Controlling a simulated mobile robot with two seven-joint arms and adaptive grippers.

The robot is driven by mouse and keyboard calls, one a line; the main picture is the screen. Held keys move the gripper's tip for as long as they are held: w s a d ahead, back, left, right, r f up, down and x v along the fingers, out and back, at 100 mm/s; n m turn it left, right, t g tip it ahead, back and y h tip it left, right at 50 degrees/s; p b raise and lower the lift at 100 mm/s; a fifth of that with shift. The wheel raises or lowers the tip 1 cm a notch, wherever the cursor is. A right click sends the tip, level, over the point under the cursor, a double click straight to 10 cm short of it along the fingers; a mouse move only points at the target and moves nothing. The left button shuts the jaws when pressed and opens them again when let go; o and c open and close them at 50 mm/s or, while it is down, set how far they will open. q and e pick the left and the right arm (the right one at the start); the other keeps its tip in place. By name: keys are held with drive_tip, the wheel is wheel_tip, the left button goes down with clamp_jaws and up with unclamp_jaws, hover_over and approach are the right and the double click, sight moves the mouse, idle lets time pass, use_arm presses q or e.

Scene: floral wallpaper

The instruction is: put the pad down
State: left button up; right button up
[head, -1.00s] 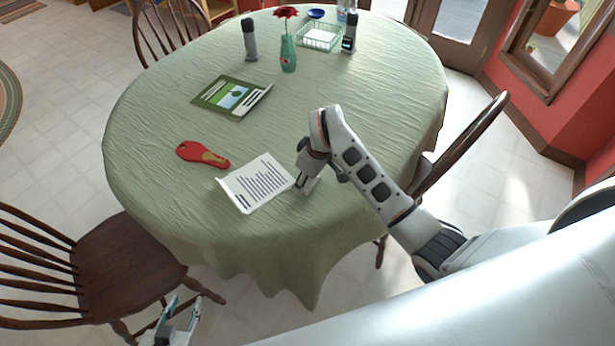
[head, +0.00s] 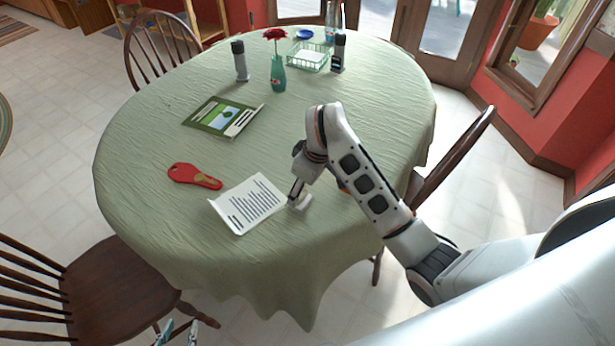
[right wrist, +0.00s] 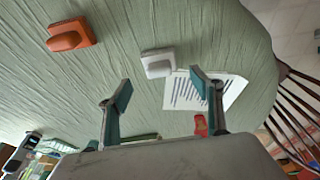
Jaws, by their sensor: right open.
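A white pad with a raised grip (right wrist: 157,63) lies flat on the green tablecloth in the right wrist view. In the head view the white pad (head: 304,202) shows at the right edge of a printed sheet. My right gripper (right wrist: 160,88) is open and empty, with its fingertips apart on either side of the pad and short of it. In the head view my right gripper (head: 297,190) is just above the pad and partly covers it. My left gripper (head: 178,333) is low at the bottom edge, off the table, with its fingertips apart.
The printed sheet (head: 248,203) lies beside the pad. An orange block with a grip (right wrist: 72,35) lies to the left in the wrist view. A red flat object (head: 195,176), a green booklet (head: 222,117), a vase (head: 278,74) and a wire basket (head: 308,57) stand further off.

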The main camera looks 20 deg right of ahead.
drive_tip(key=shift+v, duration=2.7)
